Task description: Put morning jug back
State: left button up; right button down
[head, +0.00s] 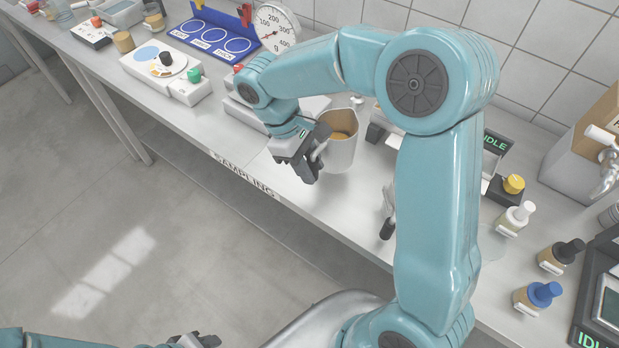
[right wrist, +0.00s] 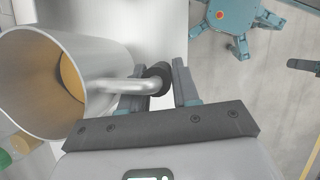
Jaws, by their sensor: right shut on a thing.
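The jug (head: 343,150) is a grey metal vessel with amber-brown contents, near the bench's front edge in the head view. It looks roughly upright; I cannot tell whether its base touches the bench. My right gripper (head: 312,160) is shut on its handle, at the jug's left side. In the right wrist view the jug (right wrist: 105,75) shows its open mouth at the left, and its bent handle with a black end reaches between the fingers of my right gripper (right wrist: 172,85). My left gripper (head: 195,341) is partly cut off at the bottom edge; its fingers are unclear.
The steel bench (head: 215,125) carries a dial scale (head: 276,27), a blue rack with rings (head: 215,38) and several capped bottles (head: 538,297). A handle-like dark-ended item (head: 388,212) shows beside my right arm, which hides part of the bench. The floor in front is clear.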

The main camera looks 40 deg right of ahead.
notch_tip(320, 180, down, 4)
jog(key=shift+f, duration=0.1)
jog(key=shift+w+f, duration=0.1)
jog(key=shift+f, duration=0.35)
jog(key=c, duration=0.8)
grip_release()
jog(key=shift+f, duration=0.15)
